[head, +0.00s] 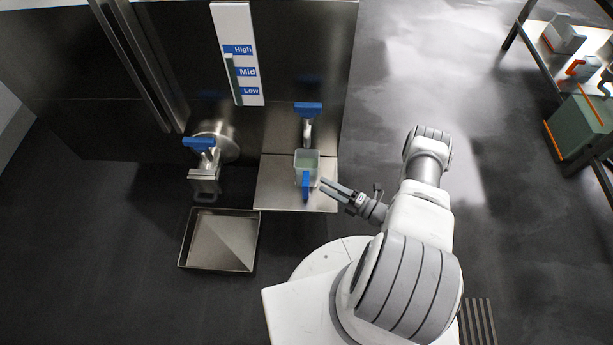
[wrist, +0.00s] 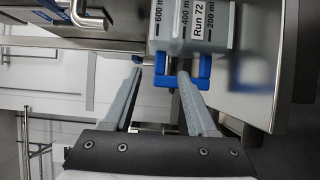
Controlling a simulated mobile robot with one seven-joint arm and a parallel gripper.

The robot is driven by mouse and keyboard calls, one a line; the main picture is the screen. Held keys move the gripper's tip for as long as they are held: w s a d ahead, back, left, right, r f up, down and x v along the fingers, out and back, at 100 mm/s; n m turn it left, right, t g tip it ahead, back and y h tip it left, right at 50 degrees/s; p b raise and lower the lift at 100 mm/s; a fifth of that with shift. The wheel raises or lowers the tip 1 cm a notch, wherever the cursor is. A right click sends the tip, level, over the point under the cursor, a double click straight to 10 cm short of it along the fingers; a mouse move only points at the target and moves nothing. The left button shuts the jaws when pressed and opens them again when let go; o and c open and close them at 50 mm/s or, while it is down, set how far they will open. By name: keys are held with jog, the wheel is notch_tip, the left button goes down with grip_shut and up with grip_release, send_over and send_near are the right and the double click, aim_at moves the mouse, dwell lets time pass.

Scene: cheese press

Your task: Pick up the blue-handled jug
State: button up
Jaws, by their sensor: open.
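The blue-handled jug (head: 307,160) stands upright on a steel shelf (head: 270,190), below a blue-levered tap (head: 308,109). Its blue handle (head: 306,187) faces the front of the shelf. In the wrist view the pale jug body (wrist: 190,28) shows ml marks and a "Run 72" label, with the blue handle (wrist: 205,68) below it. My gripper (head: 321,185) is open and empty, just right of the handle. In the wrist view, my gripper (wrist: 160,70) has its left fingertip beside the handle, while the right fingertip overlaps part of it. I cannot tell whether they touch.
A second blue-levered valve (head: 198,143) is to the left, with an empty steel tray (head: 188,240) below it. A High/Mid/Low gauge (head: 237,60) is on the vat. A side table at right holds an orange-handled container (head: 583,68). The floor between is clear.

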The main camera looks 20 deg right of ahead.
aim_at(306, 176)
jog(key=b+x, duration=0.1)
jog(key=x, duration=0.4)
jog(key=shift+w+a, duration=0.25)
grip_shut()
dwell(1.3)
